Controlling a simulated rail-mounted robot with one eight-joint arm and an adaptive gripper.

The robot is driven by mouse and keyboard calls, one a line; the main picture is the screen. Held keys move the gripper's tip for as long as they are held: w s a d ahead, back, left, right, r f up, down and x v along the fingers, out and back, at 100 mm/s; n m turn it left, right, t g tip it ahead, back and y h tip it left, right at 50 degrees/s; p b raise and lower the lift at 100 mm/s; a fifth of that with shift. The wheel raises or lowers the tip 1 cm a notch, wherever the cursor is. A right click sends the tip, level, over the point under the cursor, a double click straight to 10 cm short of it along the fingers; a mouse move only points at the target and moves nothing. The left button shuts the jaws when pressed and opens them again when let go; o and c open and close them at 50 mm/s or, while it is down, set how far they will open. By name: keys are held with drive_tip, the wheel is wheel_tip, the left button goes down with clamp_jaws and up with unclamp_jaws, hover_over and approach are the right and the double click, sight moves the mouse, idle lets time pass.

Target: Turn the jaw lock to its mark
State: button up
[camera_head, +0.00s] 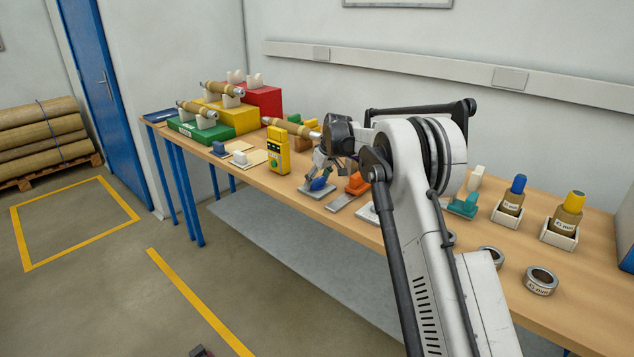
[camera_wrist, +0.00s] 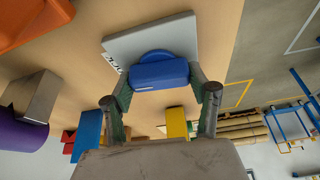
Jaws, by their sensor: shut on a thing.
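The jaw lock appears to be the blue knob (camera_head: 319,184) on a light grey plate (camera_head: 306,190) on the bench. In the wrist view the blue knob (camera_wrist: 160,75) has a wide bar handle with a short pale line on its near face. My gripper (camera_head: 321,175) reaches down onto the knob. In the wrist view my gripper (camera_wrist: 161,88) has one finger at each end of the bar and is shut on it. I cannot make out the mark.
An orange block (camera_head: 357,183) stands close right of the knob, with a grey strip (camera_head: 340,201) before it. A yellow device (camera_head: 278,150) stands to the left. Farther right are a teal block (camera_head: 463,205), bottles in white holders (camera_head: 510,202) and metal rings (camera_head: 541,281).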

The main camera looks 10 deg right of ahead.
drive_tip(key=shift+n, duration=0.6)
drive_tip(key=shift+y, duration=0.3)
drive_tip(key=o, duration=1.2)
drive_tip(key=v, duration=1.2)
drive_tip(key=shift+w, duration=0.1)
drive_tip(key=shift+r, duration=0.1)
